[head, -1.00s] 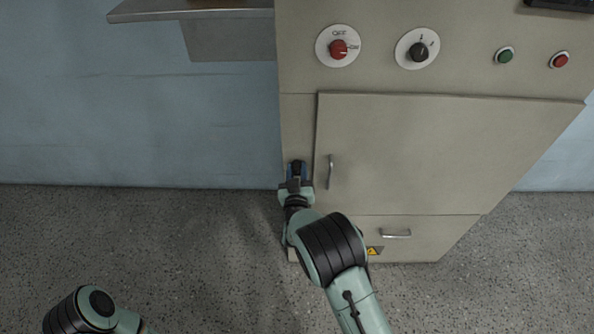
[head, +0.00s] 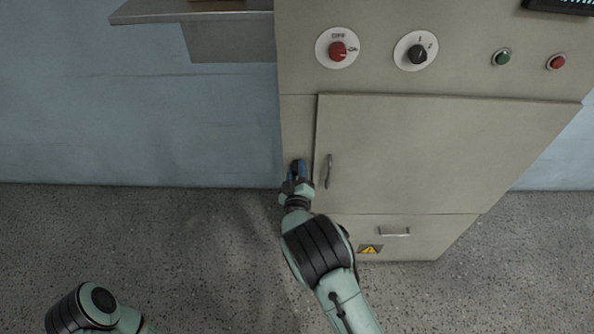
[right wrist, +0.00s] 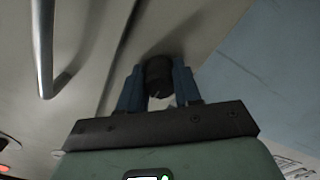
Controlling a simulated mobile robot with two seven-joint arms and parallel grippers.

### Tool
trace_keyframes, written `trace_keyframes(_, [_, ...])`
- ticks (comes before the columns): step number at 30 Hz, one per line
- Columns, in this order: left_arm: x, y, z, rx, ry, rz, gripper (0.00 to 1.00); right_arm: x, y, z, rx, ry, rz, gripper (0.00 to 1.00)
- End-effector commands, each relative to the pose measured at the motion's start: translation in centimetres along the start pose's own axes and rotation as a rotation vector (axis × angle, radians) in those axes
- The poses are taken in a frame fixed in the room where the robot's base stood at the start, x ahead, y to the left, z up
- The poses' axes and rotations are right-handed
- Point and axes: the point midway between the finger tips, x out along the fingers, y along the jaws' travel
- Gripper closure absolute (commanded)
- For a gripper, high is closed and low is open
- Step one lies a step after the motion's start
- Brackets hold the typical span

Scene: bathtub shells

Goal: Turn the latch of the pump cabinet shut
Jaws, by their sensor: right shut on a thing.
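The pump cabinet door (head: 430,150) is a beige panel with a vertical bar handle (head: 328,171) near its left edge. The latch (right wrist: 159,77) is a dark round knob on the cabinet front, left of the door's edge. My right gripper (head: 297,170) reaches it from below; in the right wrist view its blue fingers (right wrist: 158,90) stand on either side of the knob, shut on it. In the head view the gripper mostly hides the latch, so its turn angle is hard to tell.
Above the door are a red rotary switch (head: 338,49), a black selector (head: 417,54), a green button (head: 502,57) and a red button (head: 556,62). A drawer handle (head: 395,232) is below. A metal shelf (head: 190,14) juts out at upper left. Floor at left is clear.

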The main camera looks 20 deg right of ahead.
Motion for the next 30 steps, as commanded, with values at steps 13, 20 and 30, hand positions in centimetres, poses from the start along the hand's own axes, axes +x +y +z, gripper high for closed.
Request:
trace_keyframes(13, [0.0,0.0,0.0,0.000,0.000,0.000,1.00,0.0,0.0,0.1,-0.002,-0.001,-0.001,0.41])
trace_keyframes(20, [0.0,0.0,0.0,0.000,0.000,0.000,1.00,-0.1,0.0,0.0,-0.001,-0.001,-0.001,0.41])
trace_keyframes(30, [-0.1,0.0,0.1,0.000,-0.001,0.000,1.00,-4.7,-0.1,0.0,-0.001,-0.002,-0.004,0.41])
